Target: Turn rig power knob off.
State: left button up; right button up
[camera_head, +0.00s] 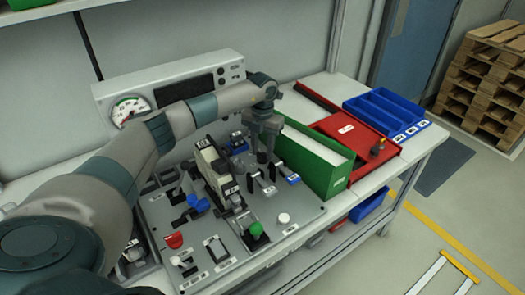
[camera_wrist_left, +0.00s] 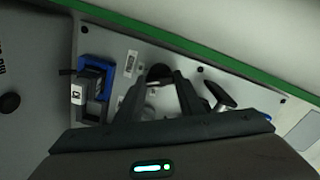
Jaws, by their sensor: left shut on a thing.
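The rig panel (camera_head: 280,233) is a grey board with switches, levers and knobs on the bench. My left gripper (camera_head: 264,156) reaches down to its back right part, beside the green box. In the left wrist view, my left gripper (camera_wrist_left: 160,98) has its two dark fingers on either side of a dark round knob (camera_wrist_left: 159,73) and is shut on it. The knob is partly covered by the fingers, and its pointer direction cannot be read. In the head view the gripper hides the knob. My right gripper is not in view.
A green box (camera_head: 318,160) stands close to the right of my left gripper. A blue connector block (camera_wrist_left: 92,90) and a dark lever (camera_wrist_left: 220,96) flank the knob. A gauge panel (camera_head: 175,90) stands behind.

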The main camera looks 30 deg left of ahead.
pick_arm(q)
jog(key=n, duration=0.6)
jog(key=shift+r+n, duration=0.1)
jog(key=shift+n, duration=0.2)
jog(key=n, duration=0.5)
jog(key=shift+n, duration=0.4)
jog(key=o, duration=1.1)
jog(key=shift+c, duration=0.2)
jog(key=shift+r, duration=0.1)
